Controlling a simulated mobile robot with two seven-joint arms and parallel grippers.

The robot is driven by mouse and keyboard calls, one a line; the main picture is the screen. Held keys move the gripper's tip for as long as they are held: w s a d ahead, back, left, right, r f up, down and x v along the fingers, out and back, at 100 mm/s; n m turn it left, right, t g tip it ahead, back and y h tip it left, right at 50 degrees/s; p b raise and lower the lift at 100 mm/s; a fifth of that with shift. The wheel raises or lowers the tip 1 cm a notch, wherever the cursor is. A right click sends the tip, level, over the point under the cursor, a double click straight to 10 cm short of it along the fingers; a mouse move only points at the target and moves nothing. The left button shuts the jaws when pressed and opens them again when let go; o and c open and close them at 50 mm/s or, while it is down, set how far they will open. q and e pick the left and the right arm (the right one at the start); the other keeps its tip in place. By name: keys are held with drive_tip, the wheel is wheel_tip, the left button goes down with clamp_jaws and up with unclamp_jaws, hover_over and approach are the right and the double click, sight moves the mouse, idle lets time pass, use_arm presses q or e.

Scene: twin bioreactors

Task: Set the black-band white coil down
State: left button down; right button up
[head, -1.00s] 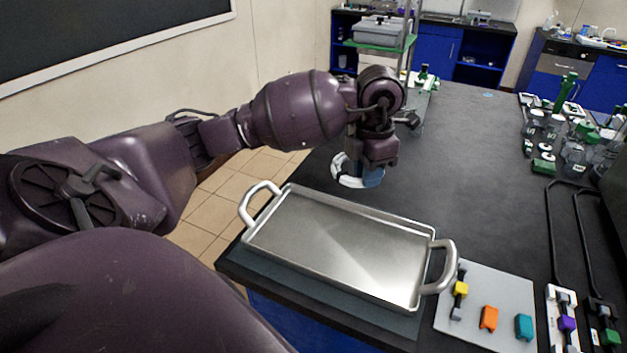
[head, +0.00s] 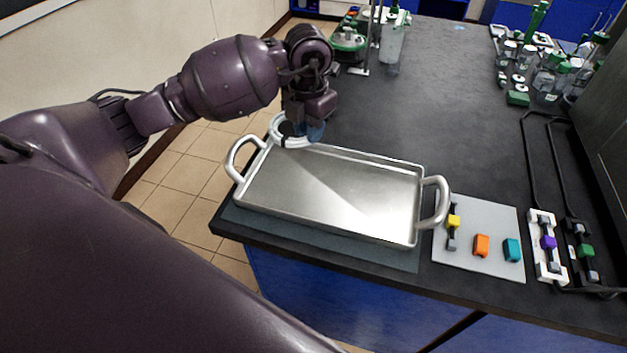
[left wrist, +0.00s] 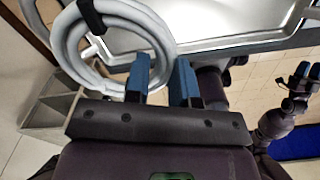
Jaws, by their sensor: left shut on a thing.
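My left gripper (head: 314,131) is shut on the white coil (head: 279,128), which hangs at the back left corner of the silver tray (head: 345,190). In the left wrist view the coil (left wrist: 67,45) shows as several loops with a black band (left wrist: 91,14), beside the blue fingers of the gripper (left wrist: 161,75). The tray rim (left wrist: 220,42) lies just beyond the coil there. I cannot tell whether the coil touches the tray.
The tray stands on a dark mat (head: 290,225) at the bench's front left. A grey plate (head: 478,240) with yellow, orange and teal pieces lies right of it. Bottles (head: 550,80) crowd the back right. The middle of the black bench (head: 440,110) is clear.

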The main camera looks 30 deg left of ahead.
use_arm(q)
hover_over(309, 188)
wheel_tip(309, 188, down, 10)
drive_tip(key=shift+f, duration=0.9)
wheel_tip(309, 188, down, 3)
drive_tip(key=shift+f, duration=0.45)
use_arm(e)
drive_tip(key=shift+a+f, duration=0.1)
drive_tip(key=shift+f, duration=0.15)
use_arm(q)
drive_tip(key=shift+f+b, duration=0.1)
drive_tip(key=shift+b, duration=0.2)
